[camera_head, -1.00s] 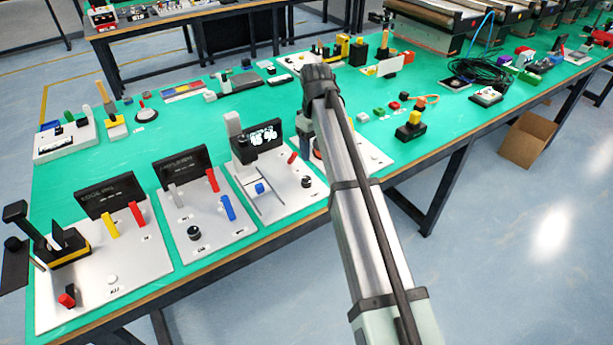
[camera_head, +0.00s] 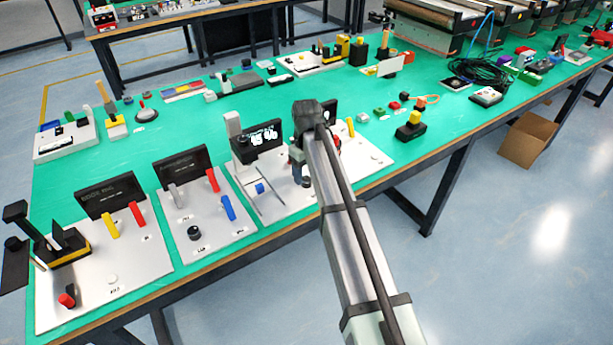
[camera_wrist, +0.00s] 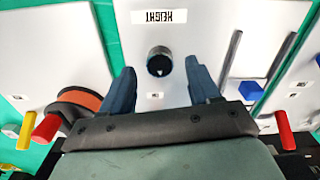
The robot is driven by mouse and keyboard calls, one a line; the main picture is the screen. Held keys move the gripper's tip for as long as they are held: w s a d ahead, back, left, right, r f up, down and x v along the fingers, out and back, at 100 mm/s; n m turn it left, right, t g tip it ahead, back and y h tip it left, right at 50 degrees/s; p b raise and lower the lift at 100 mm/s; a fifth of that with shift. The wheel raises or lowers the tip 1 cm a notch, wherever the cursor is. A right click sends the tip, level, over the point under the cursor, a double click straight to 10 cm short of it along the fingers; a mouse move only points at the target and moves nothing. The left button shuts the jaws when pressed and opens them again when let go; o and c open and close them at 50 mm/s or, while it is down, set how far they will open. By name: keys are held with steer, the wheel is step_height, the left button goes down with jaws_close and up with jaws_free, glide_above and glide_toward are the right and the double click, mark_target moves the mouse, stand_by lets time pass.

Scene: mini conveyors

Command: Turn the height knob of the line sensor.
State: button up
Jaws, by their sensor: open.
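The height knob (camera_wrist: 159,62) is a black round dial with a white arrow mark, on a white panel (camera_wrist: 200,30) in the wrist view. A HEIGHT label (camera_wrist: 159,16) reads upside down beside it. My gripper (camera_wrist: 160,84) is open, with one blue finger on each side, slightly short of the knob in the picture. I cannot tell whether either finger touches it. In the head view, the sensor's grey post and black head (camera_head: 243,150) stand beside a lit display (camera_head: 262,141). My gripper (camera_head: 300,172) is over that panel's right part, and my arm hides part of it.
In the wrist view, a blue block (camera_wrist: 249,90) and a red lever (camera_wrist: 283,130) are right of the knob. An orange and black round part (camera_wrist: 80,103) is left, near a red handle (camera_wrist: 46,128). Other control panels (camera_head: 205,225) stand left in the head view.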

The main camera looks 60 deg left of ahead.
steer(key=shift+f, duration=1.1)
steer(key=c, duration=1)
